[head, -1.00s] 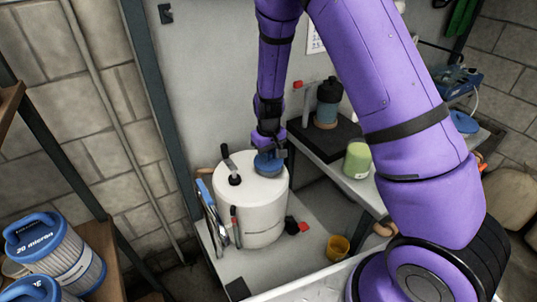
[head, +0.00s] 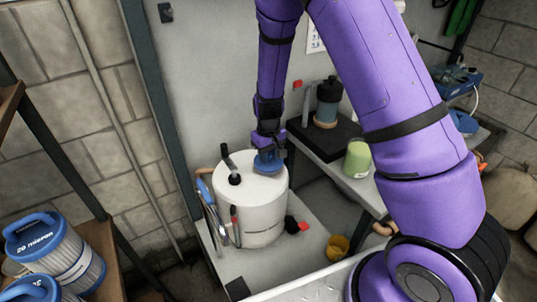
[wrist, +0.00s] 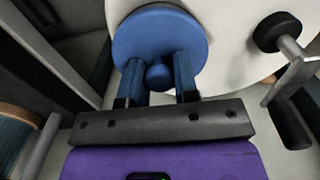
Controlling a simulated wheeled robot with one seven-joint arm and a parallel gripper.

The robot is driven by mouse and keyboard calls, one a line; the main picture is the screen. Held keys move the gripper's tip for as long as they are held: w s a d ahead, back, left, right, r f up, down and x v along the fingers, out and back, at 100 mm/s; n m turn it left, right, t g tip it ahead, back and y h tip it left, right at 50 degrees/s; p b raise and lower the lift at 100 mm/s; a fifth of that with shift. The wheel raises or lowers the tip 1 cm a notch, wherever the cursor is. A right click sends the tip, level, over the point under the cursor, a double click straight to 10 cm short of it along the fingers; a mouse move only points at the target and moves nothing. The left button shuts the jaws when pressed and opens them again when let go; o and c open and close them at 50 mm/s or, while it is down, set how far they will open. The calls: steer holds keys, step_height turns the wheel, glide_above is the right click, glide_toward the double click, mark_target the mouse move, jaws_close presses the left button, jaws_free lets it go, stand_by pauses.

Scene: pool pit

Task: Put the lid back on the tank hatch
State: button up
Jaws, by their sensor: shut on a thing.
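The white cylindrical tank (head: 262,213) stands on the low bench, and part of its top shows in the wrist view (wrist: 232,62). The lid is a round blue disc (wrist: 160,35) with a small knob (wrist: 158,75); it also shows in the head view (head: 267,162). My gripper (wrist: 158,82) is shut on the lid's knob, with a finger on either side. The lid is at the right side of the tank top, flat against or just above it. The hatch opening is hidden, so I cannot tell whether the lid is seated.
A black-handled lever (head: 230,168) rises from the tank top, left of the lid. Tools (head: 212,212) stand against the tank's left side. A green container (head: 357,158) and dark bottle (head: 328,102) are on the shelf at right. A yellow cup (head: 338,247) sits lower right.

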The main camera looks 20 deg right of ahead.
stand_by(0.3)
steer(key=o, duration=1.5)
steer(key=shift+c, duration=0.2)
steer(key=shift+r, duration=0.1)
steer(key=shift+r, duration=3.4)
steer(key=shift+c, duration=0.4)
jaws_close()
steer(key=shift+f, duration=2.6)
